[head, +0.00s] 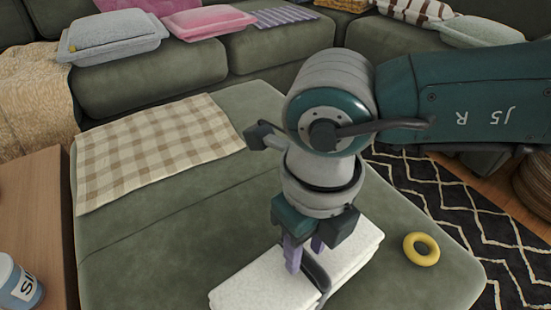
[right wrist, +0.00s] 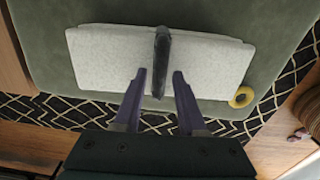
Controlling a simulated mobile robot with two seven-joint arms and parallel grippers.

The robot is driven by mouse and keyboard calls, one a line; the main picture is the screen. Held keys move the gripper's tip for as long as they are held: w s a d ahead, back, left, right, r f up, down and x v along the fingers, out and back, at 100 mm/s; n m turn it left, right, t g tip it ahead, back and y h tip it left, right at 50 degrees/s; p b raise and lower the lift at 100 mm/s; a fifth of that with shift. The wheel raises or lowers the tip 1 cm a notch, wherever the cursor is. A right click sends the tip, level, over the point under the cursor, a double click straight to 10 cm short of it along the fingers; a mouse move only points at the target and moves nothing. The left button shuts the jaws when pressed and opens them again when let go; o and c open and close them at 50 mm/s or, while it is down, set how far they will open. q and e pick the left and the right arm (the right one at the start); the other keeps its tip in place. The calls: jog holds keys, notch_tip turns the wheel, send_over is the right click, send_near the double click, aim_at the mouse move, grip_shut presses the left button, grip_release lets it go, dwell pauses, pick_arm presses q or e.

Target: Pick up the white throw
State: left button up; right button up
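The white throw (head: 265,289) is folded into a flat, thick pad on the green ottoman (head: 185,245), near its front edge. It also shows in the right wrist view (right wrist: 105,60). A dark upright band or strap (right wrist: 161,50) crosses the middle of the throw. My right gripper (head: 306,260) is above the throw, pointing down, with its purple fingers apart on either side of the dark band. In the right wrist view the fingers (right wrist: 159,73) show a gap, with no throw cloth pinched between them. My left gripper is not in view.
A yellow ring (head: 421,249) lies on the ottoman right of the throw. A checked beige cloth (head: 150,150) is spread at the ottoman's far left. A white and blue tub (head: 18,283) stands on a wooden surface at left. The sofa with cushions (head: 208,20) lines the back.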

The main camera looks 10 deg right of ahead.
grip_shut()
dwell(1.1)
